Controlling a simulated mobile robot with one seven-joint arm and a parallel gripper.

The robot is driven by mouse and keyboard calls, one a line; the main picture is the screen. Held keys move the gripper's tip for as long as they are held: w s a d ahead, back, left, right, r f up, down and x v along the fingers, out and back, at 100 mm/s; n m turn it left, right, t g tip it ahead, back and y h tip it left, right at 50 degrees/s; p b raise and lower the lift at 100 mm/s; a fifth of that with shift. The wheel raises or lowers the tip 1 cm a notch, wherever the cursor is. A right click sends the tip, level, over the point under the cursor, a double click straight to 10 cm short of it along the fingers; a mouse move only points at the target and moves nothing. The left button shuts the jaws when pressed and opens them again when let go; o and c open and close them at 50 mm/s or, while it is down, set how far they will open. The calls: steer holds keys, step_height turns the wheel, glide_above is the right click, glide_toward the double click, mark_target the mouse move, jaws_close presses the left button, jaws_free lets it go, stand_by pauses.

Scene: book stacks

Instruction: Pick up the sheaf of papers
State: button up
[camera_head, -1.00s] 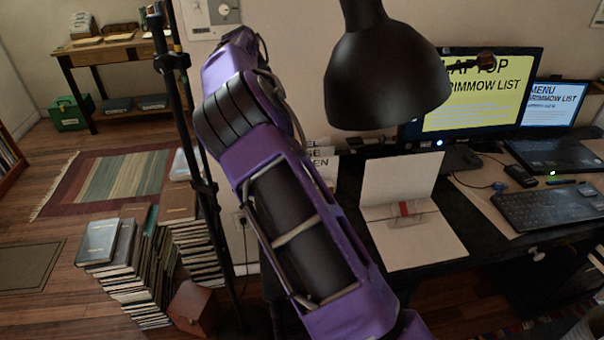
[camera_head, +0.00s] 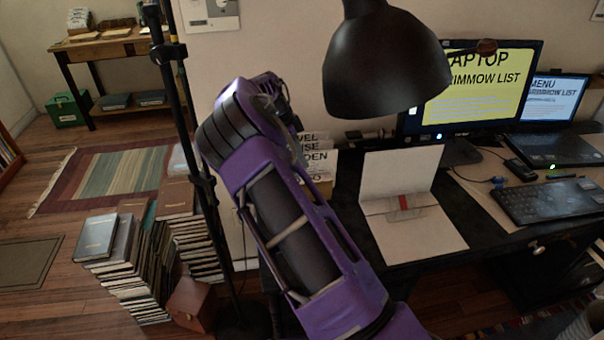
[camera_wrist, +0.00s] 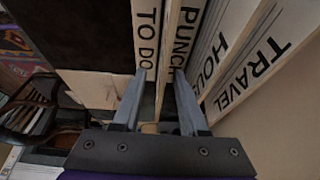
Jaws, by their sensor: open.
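My gripper (camera_wrist: 160,74) is open in the wrist view. Its two fingertips are close to a row of upright pale files. The left fingertip is by the file marked TO DO (camera_wrist: 147,30) and the right one by the file marked PUNCH (camera_wrist: 188,30). A narrow pale and dark strip shows between the fingers; I cannot tell whether it is the sheaf of papers. I see no clear grip on anything. In the head view my arm hides the gripper, and the files (camera_head: 322,162) show partly behind it.
Files marked HOUSE (camera_wrist: 212,58) and TRAVEL (camera_wrist: 250,68) stand to the right, near the wall. A black lamp (camera_head: 380,65) hangs over the desk. An open white folder-like item (camera_head: 420,235), a monitor (camera_head: 480,85) and a keyboard (camera_head: 550,200) are further right.

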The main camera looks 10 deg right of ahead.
steer(key=shift+x, duration=2.2)
steer(key=shift+w+a+f, duration=0.1)
jaws_close()
